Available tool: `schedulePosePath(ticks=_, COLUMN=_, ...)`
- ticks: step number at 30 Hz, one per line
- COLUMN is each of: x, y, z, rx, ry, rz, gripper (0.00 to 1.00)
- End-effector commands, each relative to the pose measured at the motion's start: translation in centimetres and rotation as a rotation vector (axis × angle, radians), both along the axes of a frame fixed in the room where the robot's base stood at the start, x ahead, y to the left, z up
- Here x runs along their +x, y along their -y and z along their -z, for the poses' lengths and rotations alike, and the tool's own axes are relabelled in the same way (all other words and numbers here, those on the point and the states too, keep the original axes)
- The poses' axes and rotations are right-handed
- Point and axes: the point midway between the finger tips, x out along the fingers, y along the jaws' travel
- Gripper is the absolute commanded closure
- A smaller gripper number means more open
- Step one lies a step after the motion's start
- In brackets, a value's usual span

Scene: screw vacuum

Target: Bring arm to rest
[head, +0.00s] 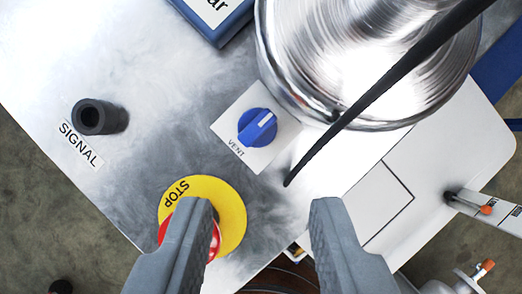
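My gripper (263,208) shows at the bottom middle of the head view, with its two grey fingers spread apart. The gap between the fingers holds nothing that I can see. The left finger covers part of the red STOP button on its yellow disc (231,205). I cannot tell from this view whether the finger touches it or is above it.
A metal panel (150,60) carries a blue VENT knob (257,127) and a black SIGNAL post (98,117). A shiny steel vessel (300,60) stands at the upper right, with a black rod (390,80) across it. A blue box (228,27) sits at the top. Floor shows at the lower left.

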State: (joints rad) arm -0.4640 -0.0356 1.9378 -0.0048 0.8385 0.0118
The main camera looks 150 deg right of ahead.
Motion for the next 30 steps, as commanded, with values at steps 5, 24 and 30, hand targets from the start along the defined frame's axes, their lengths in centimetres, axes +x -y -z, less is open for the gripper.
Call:
schedulePosePath(ticks=5, x=-0.9, y=3.0, z=-2.6, rx=0.036, ry=0.077, rz=0.036, gripper=0.66)
schedulePosePath(ticks=24, x=-9.8, y=17.7, z=-14.0, rx=0.194, ry=0.543, rz=0.227, gripper=0.66)
schedulePosePath(ticks=30, x=-13.9, y=21.5, z=-16.6, rx=0.222, ry=0.696, rz=0.283, gripper=0.66)
